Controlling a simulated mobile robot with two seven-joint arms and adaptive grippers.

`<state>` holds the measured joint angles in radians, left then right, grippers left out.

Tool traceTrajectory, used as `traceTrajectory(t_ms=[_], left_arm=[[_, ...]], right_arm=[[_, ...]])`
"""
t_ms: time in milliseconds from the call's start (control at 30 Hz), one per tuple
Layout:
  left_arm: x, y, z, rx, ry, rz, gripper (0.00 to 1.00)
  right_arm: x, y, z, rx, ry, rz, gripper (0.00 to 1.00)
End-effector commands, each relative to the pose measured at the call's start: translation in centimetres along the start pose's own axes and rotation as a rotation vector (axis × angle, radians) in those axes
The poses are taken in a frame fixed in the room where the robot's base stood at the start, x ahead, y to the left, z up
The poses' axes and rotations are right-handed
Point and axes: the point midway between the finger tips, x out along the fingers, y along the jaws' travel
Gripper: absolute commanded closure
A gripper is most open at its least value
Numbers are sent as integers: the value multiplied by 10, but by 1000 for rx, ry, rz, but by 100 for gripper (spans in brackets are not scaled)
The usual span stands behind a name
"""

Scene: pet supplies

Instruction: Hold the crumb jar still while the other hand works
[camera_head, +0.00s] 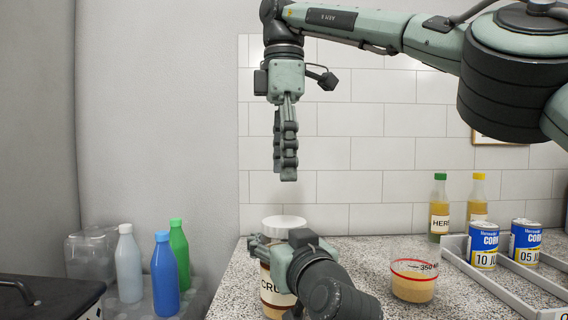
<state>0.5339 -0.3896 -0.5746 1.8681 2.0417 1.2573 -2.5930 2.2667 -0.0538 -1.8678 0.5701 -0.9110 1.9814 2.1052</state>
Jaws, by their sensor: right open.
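The crumb jar (277,296), with a white lid and a label starting "CRU", stands upright on the speckled counter. My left gripper (262,247) comes in from below at the jar's upper part, just under the lid. Its dark fingers show at the jar's left side, and its wrist hides much of the jar's right side. I cannot tell whether the fingers close on the jar. My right gripper (287,178) points straight down above the lid, clear of it. It is seen edge-on, open and empty.
A clear measuring cup (413,288) with tan contents stands right of the jar. Green-capped (439,212) and yellow-capped (477,200) bottles stand behind. Several plastic bottles (165,275) stand lower left.

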Motion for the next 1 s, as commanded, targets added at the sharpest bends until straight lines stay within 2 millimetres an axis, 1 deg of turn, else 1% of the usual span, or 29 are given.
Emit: traceTrajectory(t_ms=[100,267,367,600,700,833,1000], left_arm=[[0,0,0,0,-1,0,100],[0,0,0,0,-1,0,100],[0,0,0,0,-1,0,100],[0,0,0,0,0,0,100],[0,0,0,0,0,0,100],[0,0,0,0,0,0,100],[0,0,0,0,0,0,100]], right_arm=[[0,0,0,90,0,0,23],[8,0,1,126,-1,-2,23],[20,0,1,125,-2,-3,23],[57,-1,1,125,0,-3,23],[69,0,1,124,-1,-1,23],[78,0,1,125,0,-1,23],[80,0,0,125,1,0,23]])
